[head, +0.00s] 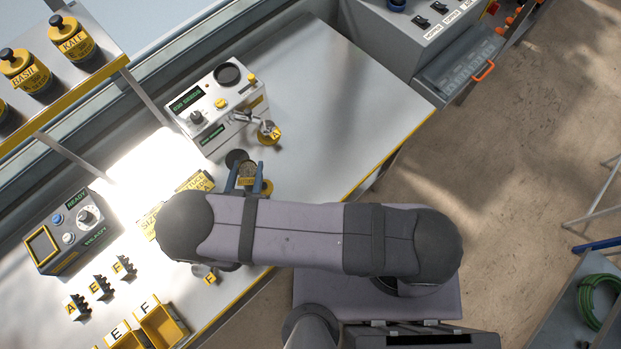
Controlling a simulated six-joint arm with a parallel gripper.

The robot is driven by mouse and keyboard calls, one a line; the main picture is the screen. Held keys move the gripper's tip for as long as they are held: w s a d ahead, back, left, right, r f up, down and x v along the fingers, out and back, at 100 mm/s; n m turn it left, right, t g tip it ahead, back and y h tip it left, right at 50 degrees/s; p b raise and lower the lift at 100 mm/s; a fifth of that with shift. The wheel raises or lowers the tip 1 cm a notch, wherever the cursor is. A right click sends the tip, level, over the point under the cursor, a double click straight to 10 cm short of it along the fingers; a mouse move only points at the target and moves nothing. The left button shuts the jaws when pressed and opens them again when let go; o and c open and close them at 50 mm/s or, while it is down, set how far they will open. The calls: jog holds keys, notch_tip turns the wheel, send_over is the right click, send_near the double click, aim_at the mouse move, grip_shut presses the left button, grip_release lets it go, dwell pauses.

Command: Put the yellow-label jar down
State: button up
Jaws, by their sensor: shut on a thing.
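My gripper (249,172) reaches out past the end of my arm over the bench. Its two blue-grey fingers are shut on a small jar (247,169), one finger on each side. The jar has a speckled round top and a yellow label whose lettering is too small to read. My arm hides part of the gripper from above. I cannot tell whether the jar's base touches the bench (330,95).
A seeder machine (218,105) stands just behind, with a dark disc (236,158) and a yellow round piece (270,133) in front. Yellow jars stand on a shelf (100,72) at upper left. A control box (68,230) and lettered blocks (101,287) stand left. The bench's right side is clear.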

jog(key=s+d+r+m+g+h, duration=0.2)
jog(key=d+r+m+h, duration=0.25)
jog(key=d, duration=0.45)
jog(key=s+d+r+m+g+h, duration=0.1)
jog(key=d+r+m+g+h, duration=0.2)
jog(key=d+m+h, duration=0.45)
jog(key=f+b, duration=0.2)
jog(key=d+f+n+y+b, duration=0.1)
jog(key=f+b, duration=0.1)
jog(key=f+n+y+b, duration=0.1)
jog(key=f+b, duration=0.1)
jog(key=shift+d+f, duration=0.2)
jog(key=shift+f, duration=0.1)
notch_tip(320, 180, down, 4)
jog(key=b, duration=0.3)
jog(key=shift+r, duration=0.1)
jog(key=o, duration=1.1)
